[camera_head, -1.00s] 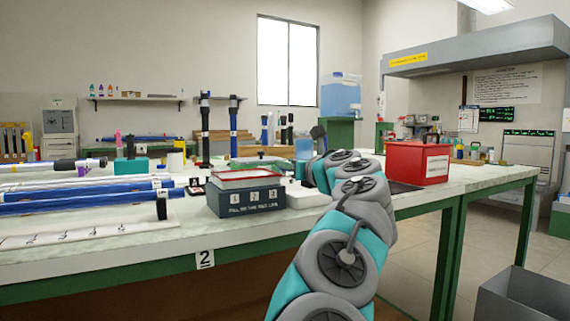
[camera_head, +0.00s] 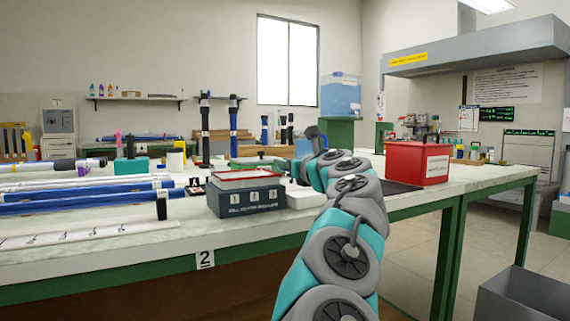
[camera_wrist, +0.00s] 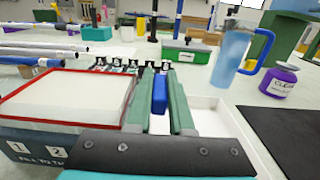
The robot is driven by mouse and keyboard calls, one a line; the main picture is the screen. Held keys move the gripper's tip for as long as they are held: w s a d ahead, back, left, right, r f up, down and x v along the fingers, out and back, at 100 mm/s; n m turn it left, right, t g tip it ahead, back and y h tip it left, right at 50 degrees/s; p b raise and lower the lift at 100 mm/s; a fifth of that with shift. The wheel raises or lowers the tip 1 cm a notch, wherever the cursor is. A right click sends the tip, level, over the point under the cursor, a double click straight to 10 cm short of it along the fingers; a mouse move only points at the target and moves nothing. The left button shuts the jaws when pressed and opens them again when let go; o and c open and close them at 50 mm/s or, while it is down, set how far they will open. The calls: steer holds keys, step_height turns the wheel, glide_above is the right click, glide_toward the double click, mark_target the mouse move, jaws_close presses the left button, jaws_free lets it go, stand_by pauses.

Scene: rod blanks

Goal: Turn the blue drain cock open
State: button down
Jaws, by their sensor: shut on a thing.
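In the wrist view my gripper (camera_wrist: 160,100) has two green fingers pointing away from the camera. They are shut on a small upright blue piece, which looks like the handle of the blue drain cock (camera_wrist: 159,92). It sits between the tank and the white tray, and its lower part is hidden by the fingers. The dark tank with a red rim (camera_wrist: 22,155) is close on the left; in the head view the tank (camera_head: 247,202) bears numbers and a fill label. My arm hides the gripper in the head view, so the cock does not show there.
A white tray (camera_wrist: 208,128) lies right of the fingers. A blue jug (camera_wrist: 230,60) and a purple jar (camera_wrist: 279,80) stand beyond it. A dark mat (camera_wrist: 285,140) lies at the right. Black lettered holders (camera_wrist: 130,67) stand ahead. A red box (camera_head: 418,163) stands right of my arm.

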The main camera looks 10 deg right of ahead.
steer(key=shift+d+n+y, duration=0.15)
steer(key=shift+n+y, duration=0.15)
steer(key=shift+y, duration=0.1)
steer(key=shift+g+y, duration=0.3)
steer(key=n+g+y, duration=0.1)
steer(key=n+y, duration=0.1)
steer(key=shift+w+d+y+p, duration=0.1)
steer(key=shift+y+p, duration=0.2)
steer(key=shift+p, duration=0.05)
steer(key=n+g+y+p, duration=0.3)
steer(key=shift+d+r, duration=0.1)
steer(key=shift+r, duration=0.05)
steer(key=n+g+y+p, duration=0.1)
steer(key=g+p, duration=0.1)
steer(key=p, duration=0.2)
steer(key=n+g+y+p, duration=0.2)
steer(key=p, duration=0.2)
steer(key=shift+w+n+g+y, duration=0.2)
steer(key=shift+n+g+y, duration=0.1)
steer(key=shift+g, duration=0.1)
steer(key=shift+n+g+y+p, duration=0.3)
steer(key=shift+n+g+p, duration=0.1)
steer(key=shift+g+p, duration=0.35)
steer(key=shift+w+f+n+g+y+p, duration=0.1)
steer(key=shift+f+n+g+y+p, duration=0.1)
steer(key=shift+n+g+p, duration=0.4)
steer(key=shift+w+f+n+g+y+p, duration=0.1)
steer(key=shift+n+g+y+p, duration=0.1)
steer(key=shift+n+g+p, duration=0.35)
steer(key=shift+g, duration=0.3)
